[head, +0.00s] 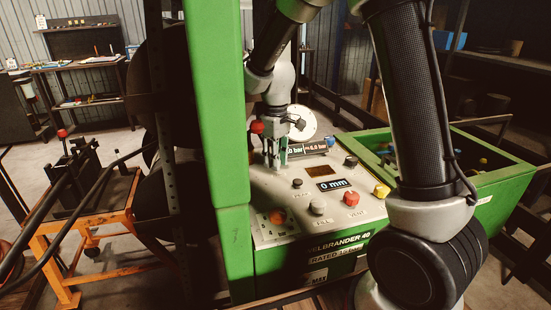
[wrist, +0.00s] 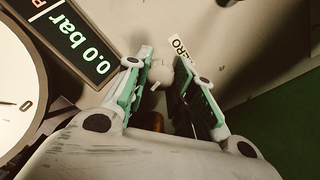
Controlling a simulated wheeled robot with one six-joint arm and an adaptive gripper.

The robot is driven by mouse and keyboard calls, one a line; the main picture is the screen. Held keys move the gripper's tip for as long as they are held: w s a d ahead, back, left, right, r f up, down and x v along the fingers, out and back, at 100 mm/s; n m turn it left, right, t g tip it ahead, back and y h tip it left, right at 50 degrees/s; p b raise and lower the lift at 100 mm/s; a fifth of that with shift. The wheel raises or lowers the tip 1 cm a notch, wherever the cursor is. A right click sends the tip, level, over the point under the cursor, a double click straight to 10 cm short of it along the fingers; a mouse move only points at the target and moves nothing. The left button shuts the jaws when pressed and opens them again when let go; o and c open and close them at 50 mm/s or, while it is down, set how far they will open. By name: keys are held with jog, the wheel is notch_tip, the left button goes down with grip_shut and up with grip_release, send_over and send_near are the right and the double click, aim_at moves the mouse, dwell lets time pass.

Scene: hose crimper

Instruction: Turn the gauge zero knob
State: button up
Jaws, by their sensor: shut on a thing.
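The gauge zero knob (wrist: 160,74) is a small pale knob beside a label reading ZERO (wrist: 179,48) in the wrist view. My gripper (wrist: 168,68) has its two green-and-white fingers on either side of the knob and is shut on it. In the head view my gripper (head: 272,158) points down at the back left of the control panel (head: 280,207), and the knob is hidden there. The pressure display (wrist: 70,38) reads 0.0 bar. The white gauge dial (wrist: 18,92) shows at the left of the wrist view, and also in the head view (head: 304,122).
The panel also carries a 0 mm display (head: 333,184), a red knob (head: 351,198), a yellow knob (head: 381,190) and a grey knob (head: 317,207). A green post (head: 217,130) stands close on the left. A green bin (head: 500,180) is at the right.

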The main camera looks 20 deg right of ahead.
jog(key=n, duration=0.2)
jog(key=shift+n, duration=0.3)
jog(key=o, duration=0.8)
jog(key=shift+c, duration=0.2)
notch_tip(320, 180, up, 12)
